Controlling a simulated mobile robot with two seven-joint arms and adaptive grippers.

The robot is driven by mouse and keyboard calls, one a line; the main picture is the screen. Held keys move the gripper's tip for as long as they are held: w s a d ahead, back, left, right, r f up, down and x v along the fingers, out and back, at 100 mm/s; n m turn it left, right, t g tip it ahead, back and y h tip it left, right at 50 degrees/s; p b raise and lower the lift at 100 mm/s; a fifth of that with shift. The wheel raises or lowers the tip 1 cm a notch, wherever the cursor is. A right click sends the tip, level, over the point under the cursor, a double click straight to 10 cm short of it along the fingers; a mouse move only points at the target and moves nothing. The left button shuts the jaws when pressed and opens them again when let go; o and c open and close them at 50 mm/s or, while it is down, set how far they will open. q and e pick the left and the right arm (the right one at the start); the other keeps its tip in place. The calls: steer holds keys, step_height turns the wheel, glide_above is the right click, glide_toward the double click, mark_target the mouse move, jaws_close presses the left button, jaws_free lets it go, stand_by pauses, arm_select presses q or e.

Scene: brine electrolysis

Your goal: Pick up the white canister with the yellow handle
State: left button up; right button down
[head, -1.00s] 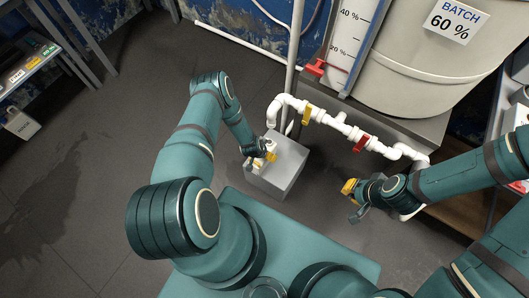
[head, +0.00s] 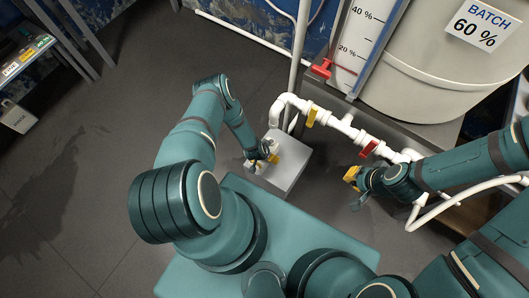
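I cannot clearly make out a white canister with a yellow handle. My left gripper (head: 262,157) is at the top of a grey block (head: 288,168), below the end of the white pipe. Small white and yellow parts show at its fingers; whether they belong to a held thing is too small to tell. My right gripper (head: 355,188) is right of the block, in front of the pipe's right part.
White pipework (head: 340,126) with a yellow valve (head: 311,117) and a red valve (head: 368,149) runs before a large tank (head: 425,75) marked BATCH 60 %. Dark floor (head: 100,180) is open at left.

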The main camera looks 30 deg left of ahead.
arm_select(q)
steer(key=c, duration=1.3)
steer(key=shift+o, duration=0.2)
steer(key=shift+r, duration=0.1)
